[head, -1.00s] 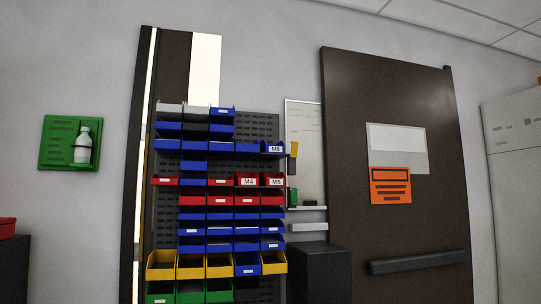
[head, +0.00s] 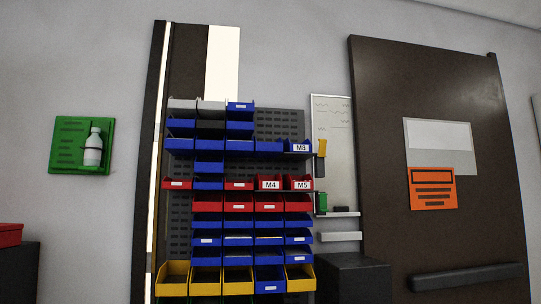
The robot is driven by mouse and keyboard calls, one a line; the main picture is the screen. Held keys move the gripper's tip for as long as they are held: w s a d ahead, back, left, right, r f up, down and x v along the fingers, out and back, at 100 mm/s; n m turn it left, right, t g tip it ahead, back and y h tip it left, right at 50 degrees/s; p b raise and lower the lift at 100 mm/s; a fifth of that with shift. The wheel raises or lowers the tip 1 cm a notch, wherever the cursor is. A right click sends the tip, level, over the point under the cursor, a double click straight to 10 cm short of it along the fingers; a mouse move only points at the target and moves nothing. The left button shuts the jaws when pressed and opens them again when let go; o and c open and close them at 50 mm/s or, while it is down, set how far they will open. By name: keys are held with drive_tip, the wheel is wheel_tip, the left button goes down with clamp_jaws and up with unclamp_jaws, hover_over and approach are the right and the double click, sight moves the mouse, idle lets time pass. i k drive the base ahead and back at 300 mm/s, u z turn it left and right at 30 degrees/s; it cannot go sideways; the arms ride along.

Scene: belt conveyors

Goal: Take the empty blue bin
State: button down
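A grey perforated rack (head: 279,123) straight ahead carries rows of small bins, most of them blue. A blue bin (head: 270,281) sits in the bottom row between yellow bins. Another blue bin labelled M8 (head: 299,147) is at the right end of an upper row. Several more blue bins (head: 208,240) fill the lower middle rows. The rack is seen slightly from the side, and I cannot tell which blue bin is empty. My gripper is not in view.
Red bins labelled M4 (head: 270,184) and M5 (head: 303,184) sit mid-rack. A dark cabinet (head: 355,279) stands right of the rack, before a brown door (head: 430,90). A green eyewash board (head: 82,145) hangs on the left wall. The floor is out of view.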

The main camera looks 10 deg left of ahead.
sight(306, 147)
drive_tip(key=u, duration=0.45)
drive_tip(key=k, duration=0.55)
drive_tip(key=u, duration=0.8)
drive_tip(key=i, duration=0.55)
drive_tip(key=z, duration=0.55)
drive_tip(key=i, duration=0.9)
drive_tip(key=z, duration=0.85)
